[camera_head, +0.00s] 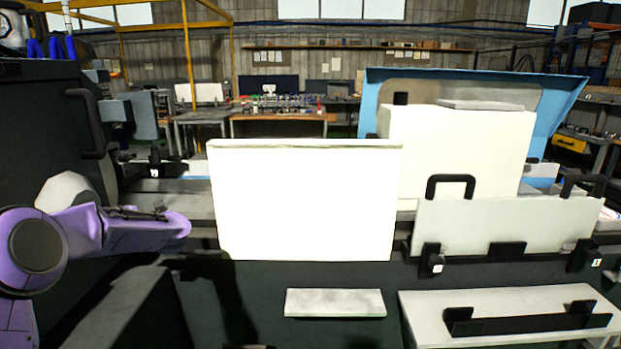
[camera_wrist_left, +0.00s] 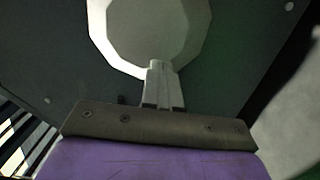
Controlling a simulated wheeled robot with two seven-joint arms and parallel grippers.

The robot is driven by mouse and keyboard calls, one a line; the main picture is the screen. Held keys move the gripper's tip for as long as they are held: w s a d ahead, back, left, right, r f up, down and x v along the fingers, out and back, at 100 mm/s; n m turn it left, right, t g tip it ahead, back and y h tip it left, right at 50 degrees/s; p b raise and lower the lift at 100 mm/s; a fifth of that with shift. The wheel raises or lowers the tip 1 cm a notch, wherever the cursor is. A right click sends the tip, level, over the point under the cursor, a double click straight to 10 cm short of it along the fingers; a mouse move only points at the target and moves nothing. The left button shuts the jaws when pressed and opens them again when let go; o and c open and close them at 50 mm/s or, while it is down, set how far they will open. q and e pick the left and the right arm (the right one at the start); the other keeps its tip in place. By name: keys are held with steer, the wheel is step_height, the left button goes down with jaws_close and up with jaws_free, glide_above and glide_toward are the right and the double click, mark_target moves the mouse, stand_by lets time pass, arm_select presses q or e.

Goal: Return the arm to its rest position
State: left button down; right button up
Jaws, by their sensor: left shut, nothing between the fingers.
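My left arm (camera_head: 110,235), purple, comes in from the left in the head view, beside the dark machine cabinet at the far left. Its gripper fingers cannot be made out there. In the left wrist view the left gripper (camera_wrist_left: 163,88) shows two pale fingers closed together, with nothing between them. They point toward a pale, many-sided round part (camera_wrist_left: 155,25) on a dark grey surface. Whether the fingertips touch it cannot be told. My right gripper is not in view.
A dark cabinet (camera_head: 40,130) with a black handle stands close to my left arm. A large white panel (camera_head: 305,200) stands in the middle. A white box-like housing (camera_head: 460,145) and a lower panel with black handles (camera_head: 500,225) are at right. A flat pale plate (camera_head: 335,303) is in front.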

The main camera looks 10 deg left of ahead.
arm_select(q)
steer(key=w+d+f+m+t+h, duration=0.3)
steer(key=w+d+f+m+t, duration=0.2)
steer(key=d+f+m+t, duration=0.7)
steer(key=s+d+f+m+h, duration=0.25)
steer(key=d+f+m, duration=0.2)
steer(key=f, duration=0.35)
steer(key=s+d+f+m+h, duration=0.2)
steer(key=d+f+m+h, duration=0.15)
steer(key=f+m, duration=0.35)
steer(key=s+d+f+m+g+h, duration=0.1)
steer(key=s+d+f, duration=0.3)
steer(key=s, duration=0.6)
steer(key=s+d+f+m+g+h, duration=0.2)
steer(key=s+d+f+m+g, duration=0.1)
steer(key=s+f, duration=0.5)
steer(key=s+d+f+m+g+h, duration=0.2)
steer(key=s+d+f, duration=0.4)
steer(key=s, duration=0.7)
steer(key=shift+s+m, duration=0.15)
steer(key=shift+m, duration=0.4)
steer(key=shift+f, duration=0.1)
